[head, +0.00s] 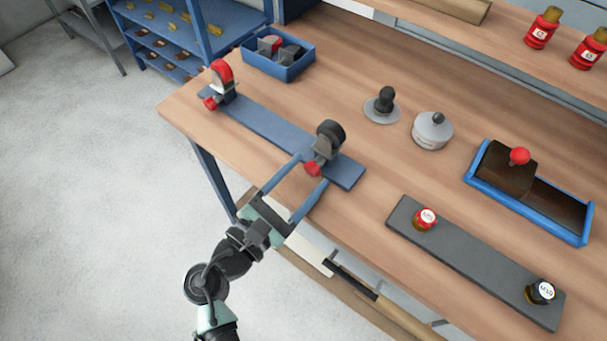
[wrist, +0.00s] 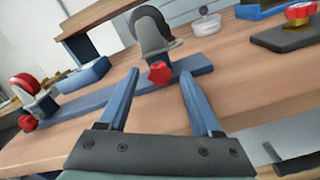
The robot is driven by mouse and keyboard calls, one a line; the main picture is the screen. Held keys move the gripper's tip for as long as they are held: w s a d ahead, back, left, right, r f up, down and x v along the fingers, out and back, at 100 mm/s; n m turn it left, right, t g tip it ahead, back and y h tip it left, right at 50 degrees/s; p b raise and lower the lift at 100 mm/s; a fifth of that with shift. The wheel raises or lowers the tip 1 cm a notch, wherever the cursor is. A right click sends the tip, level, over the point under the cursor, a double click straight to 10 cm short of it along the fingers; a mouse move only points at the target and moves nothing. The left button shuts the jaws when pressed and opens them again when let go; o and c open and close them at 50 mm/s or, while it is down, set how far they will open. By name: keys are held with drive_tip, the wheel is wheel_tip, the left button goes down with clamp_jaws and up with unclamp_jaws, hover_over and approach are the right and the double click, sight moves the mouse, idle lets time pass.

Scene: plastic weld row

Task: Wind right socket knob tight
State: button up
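A blue rail (head: 265,128) on the bench carries two grey sockets. The right socket (head: 321,148) holds a black wheel-like piece (head: 331,132) and has a red knob (head: 312,170) on its near side. The wrist view shows this right knob (wrist: 160,73) as a red lobed grip. The left socket holds a red piece (head: 223,70) and has its own red knob (head: 211,103). My gripper (head: 314,168) is open, with its two blue fingers on either side of the right knob. Gaps show between knob and fingers in the wrist view (wrist: 159,76); I cannot tell if the tips reach past it.
A blue bin (head: 279,68) stands behind the rail. A black-knobbed disc (head: 382,105), a round grey lidded pot (head: 432,131) and a blue tray (head: 530,205) lie to the right. A dark board (head: 470,257) with two capped items is near the bench's front edge.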

drive_tip(key=v, duration=1.3)
drive_tip(key=shift+p, duration=0.35)
wheel_tip(320, 180, up, 6)
drive_tip(key=w+n+g+y+p, duration=0.15)
drive_tip(key=n+g+p, duration=0.35)
drive_tip(key=p, duration=1.2)
drive_tip(key=shift+n+t+y, duration=0.4)
drive_tip(key=shift+t+y, duration=0.15)
drive_tip(key=shift+t, duration=0.05)
drive_tip(key=x, duration=0.4)
drive_tip(key=b+x, duration=0.1)
drive_tip(key=x, duration=0.7)
drive_tip(key=shift+d+f, duration=0.15)
drive_tip(key=shift+d, duration=0.35)
clamp_jaws()
